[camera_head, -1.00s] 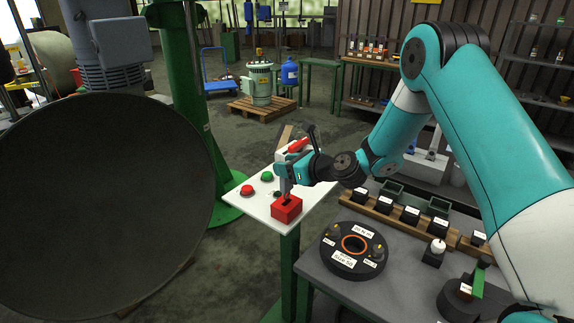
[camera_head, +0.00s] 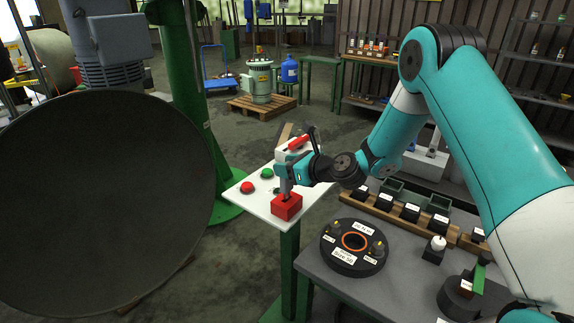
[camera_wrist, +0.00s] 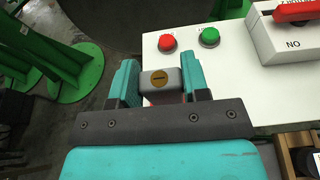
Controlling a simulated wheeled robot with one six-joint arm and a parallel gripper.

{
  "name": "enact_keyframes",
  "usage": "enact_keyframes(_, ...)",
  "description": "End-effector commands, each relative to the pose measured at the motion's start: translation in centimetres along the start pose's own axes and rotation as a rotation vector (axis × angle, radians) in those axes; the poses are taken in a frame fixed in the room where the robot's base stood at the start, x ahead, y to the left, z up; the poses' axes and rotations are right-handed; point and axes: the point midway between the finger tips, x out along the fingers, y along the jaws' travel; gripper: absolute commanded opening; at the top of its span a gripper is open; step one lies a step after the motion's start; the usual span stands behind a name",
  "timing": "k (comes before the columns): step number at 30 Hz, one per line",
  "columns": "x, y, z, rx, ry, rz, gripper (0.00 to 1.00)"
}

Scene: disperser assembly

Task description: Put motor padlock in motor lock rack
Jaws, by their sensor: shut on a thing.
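A little dark red shows beside the grey piece. Its shackle is hidden. I cannot tell whether the red block is the padlock's body or a separate holder. No rack is labelled as the motor lock rack.
The white panel (camera_head: 262,205) carries a red button (camera_head: 247,187), a green button (camera_head: 267,173) and a white switch box (camera_wrist: 287,44) with a red handle. A grey bench (camera_head: 400,275) with a round black part (camera_head: 340,262) stands to the right. A large dark dish (camera_head: 110,200) fills the left.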

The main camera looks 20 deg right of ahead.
Motion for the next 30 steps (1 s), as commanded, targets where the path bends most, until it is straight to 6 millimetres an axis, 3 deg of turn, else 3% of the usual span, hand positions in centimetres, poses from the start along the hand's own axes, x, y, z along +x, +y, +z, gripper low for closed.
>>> enact_keyframes(30, 0.8, 0.0, -2.5, 0.000, -0.001, 0.000, 0.15)
